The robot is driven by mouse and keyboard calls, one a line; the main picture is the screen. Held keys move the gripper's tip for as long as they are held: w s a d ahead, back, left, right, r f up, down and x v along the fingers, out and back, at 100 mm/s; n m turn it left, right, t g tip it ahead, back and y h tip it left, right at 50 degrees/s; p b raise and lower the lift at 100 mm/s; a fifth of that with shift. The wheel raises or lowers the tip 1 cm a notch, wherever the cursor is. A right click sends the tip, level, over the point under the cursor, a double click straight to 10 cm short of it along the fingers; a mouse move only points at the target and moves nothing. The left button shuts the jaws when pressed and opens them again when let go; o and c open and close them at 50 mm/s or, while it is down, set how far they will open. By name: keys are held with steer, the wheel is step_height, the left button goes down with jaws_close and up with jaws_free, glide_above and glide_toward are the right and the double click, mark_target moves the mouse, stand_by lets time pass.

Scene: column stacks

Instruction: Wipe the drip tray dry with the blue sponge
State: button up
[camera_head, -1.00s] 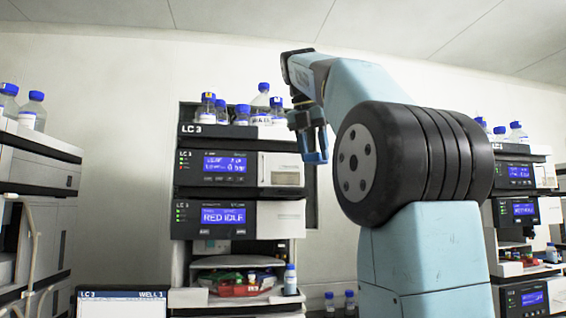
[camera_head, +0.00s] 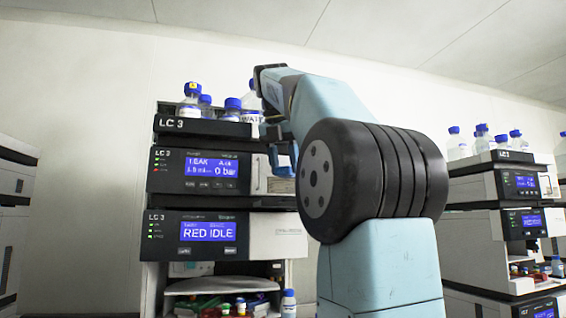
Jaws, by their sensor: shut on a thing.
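My gripper (camera_head: 281,160) is at the right front of the LC 3 stack, beside the upper display module (camera_head: 205,172). Its jaws are shut on a small blue piece, which fits the blue sponge (camera_head: 284,171); it is small and partly hidden by the fingers. A pale beige panel or recess (camera_head: 283,186) lies just behind and below the gripper. I cannot make out the drip tray clearly, or whether the sponge touches anything.
Blue-capped bottles (camera_head: 232,106) stand on top of the stack. Another stack (camera_head: 500,200) stands at right, instruments (camera_head: 14,190) at left.

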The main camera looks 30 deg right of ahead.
mark_target(284, 176)
steer(key=shift+s+d+f, duration=0.1)
steer(key=shift+f, duration=2.45)
steer(key=shift+f, duration=0.95)
steer(key=shift+w+a, duration=0.15)
steer(key=shift+a, duration=0.45)
steer(key=shift+w+a, duration=0.15)
steer(key=shift+a, duration=0.45)
steer(key=shift+s+d+f, duration=0.1)
steer(key=shift+s+d, duration=0.1)
steer(key=shift+d, duration=0.4)
steer(key=shift+s+d, duration=0.15)
steer(key=shift+d, duration=0.45)
steer(key=shift+a, duration=0.15)
